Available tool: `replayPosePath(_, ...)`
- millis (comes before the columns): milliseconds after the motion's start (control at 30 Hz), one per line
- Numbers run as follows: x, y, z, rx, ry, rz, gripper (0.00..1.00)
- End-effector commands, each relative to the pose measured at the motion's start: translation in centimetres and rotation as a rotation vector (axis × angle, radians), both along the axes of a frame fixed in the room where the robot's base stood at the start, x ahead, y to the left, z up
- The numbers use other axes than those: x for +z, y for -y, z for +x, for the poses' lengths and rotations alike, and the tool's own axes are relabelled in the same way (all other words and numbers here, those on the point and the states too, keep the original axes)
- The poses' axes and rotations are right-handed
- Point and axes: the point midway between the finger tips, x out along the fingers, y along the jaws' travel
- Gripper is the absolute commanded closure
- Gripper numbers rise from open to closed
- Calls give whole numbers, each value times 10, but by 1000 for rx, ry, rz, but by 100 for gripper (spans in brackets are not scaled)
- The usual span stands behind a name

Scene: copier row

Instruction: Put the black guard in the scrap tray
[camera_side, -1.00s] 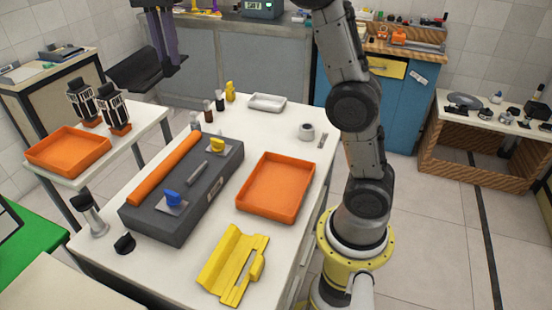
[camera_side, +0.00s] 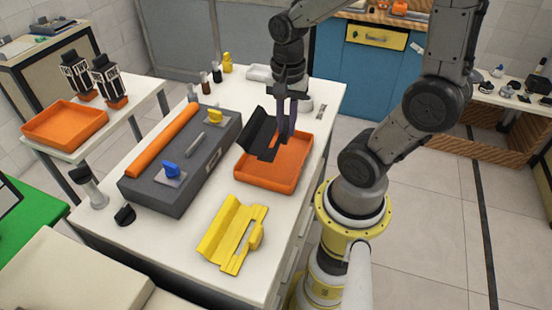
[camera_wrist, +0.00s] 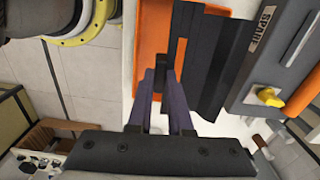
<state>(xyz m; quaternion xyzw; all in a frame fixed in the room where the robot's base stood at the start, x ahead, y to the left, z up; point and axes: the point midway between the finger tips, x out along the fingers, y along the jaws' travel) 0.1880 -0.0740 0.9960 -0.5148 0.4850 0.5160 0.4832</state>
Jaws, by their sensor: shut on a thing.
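The black guard (camera_side: 262,130) is a long, dark, angled plate held in my gripper (camera_side: 284,138). It is tilted, over the far left part of an orange tray (camera_side: 265,180) on the white table. I cannot tell whether the guard touches the tray. In the wrist view, the guard (camera_wrist: 208,52) lies right of my gripper (camera_wrist: 163,78), with the orange tray (camera_wrist: 150,40) below. Another orange tray (camera_side: 65,124) is on the side table at the left. No readable label marks either as the scrap tray.
A dark grey machine (camera_side: 180,190) with an orange roller stands left of the tray. A yellow guard (camera_side: 232,232) lies in front of it. A light metal tray (camera_side: 259,73) and small bottles stand at the back. The table's front right is clear.

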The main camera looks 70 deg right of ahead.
Motion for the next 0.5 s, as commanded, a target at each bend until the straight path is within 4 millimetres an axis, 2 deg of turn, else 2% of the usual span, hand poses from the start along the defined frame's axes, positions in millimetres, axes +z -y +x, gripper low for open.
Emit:
replayPosePath(100, -3, 1, -15, -37, 5, -1, 100)
replayPosePath(200, -4, 5, -17, -59, 5, 0, 100)
replayPosePath(500, -39, 6, -17, -63, 3, 2, 100)
